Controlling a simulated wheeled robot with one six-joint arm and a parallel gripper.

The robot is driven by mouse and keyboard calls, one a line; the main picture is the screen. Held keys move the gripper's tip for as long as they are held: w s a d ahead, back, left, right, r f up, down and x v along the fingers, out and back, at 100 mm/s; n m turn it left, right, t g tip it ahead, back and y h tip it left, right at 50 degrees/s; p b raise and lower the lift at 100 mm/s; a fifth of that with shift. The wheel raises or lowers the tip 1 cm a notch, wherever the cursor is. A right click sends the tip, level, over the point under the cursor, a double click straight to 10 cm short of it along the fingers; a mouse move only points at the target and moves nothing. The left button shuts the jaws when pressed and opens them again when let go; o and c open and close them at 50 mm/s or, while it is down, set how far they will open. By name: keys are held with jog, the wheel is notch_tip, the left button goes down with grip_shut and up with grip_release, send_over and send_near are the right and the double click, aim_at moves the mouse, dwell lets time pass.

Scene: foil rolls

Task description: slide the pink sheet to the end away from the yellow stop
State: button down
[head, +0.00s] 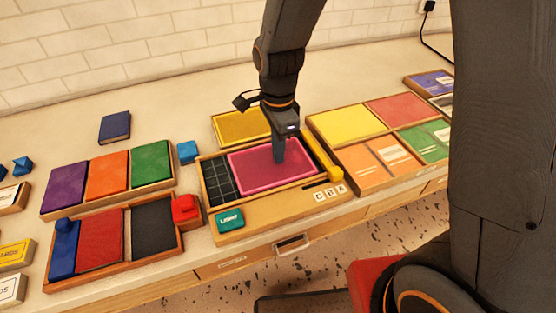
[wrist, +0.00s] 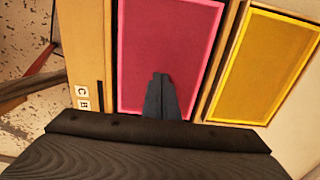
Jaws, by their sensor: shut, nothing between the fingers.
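The pink sheet (head: 257,168) lies in a wooden frame (head: 222,203) in the head view, with a bright pink rim and a darker see-through middle. A dark gridded strip (head: 217,181) of the frame's bed shows to its left. The yellow stop (head: 322,158) is a bar at the frame's right end. My gripper (head: 279,160) points down over the right half of the sheet, shut and empty. In the wrist view the fingertips (wrist: 160,76) are over the pink sheet (wrist: 170,45); whether they touch it I cannot tell.
Letter tiles (head: 330,192) and a green LIGHT block (head: 230,220) sit on the ledge in front. A yellow panel (head: 240,126) lies behind. A blue block (head: 187,151) and a red knobbed block (head: 186,208) stand left of the frame. A tray of coloured panels (head: 362,121) is at right.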

aim_at(252, 169)
jog(key=shift+s+a, duration=0.2)
jog(key=shift+a, duration=0.4)
jog(key=shift+a+p, duration=0.15)
jog(key=shift+p, duration=0.15)
jog(key=shift+s+a+p, duration=0.2)
jog(key=shift+a+p, duration=0.1)
jog(key=shift+a, duration=0.35)
jog(key=shift+s+a+p, duration=0.2)
jog(key=shift+a+p, duration=0.1)
jog(key=shift+a, duration=0.35)
jog(key=shift+a, duration=0.1)
jog(key=shift+s+a, duration=0.15)
jog(key=shift+a, duration=0.35)
jog(key=shift+s+a+f+p, duration=0.15)
jog(key=shift+s+a+p, duration=0.15)
jog(key=shift+a+p, duration=0.4)
jog(key=shift+a, duration=0.1)
jog(key=shift+s, duration=0.1)
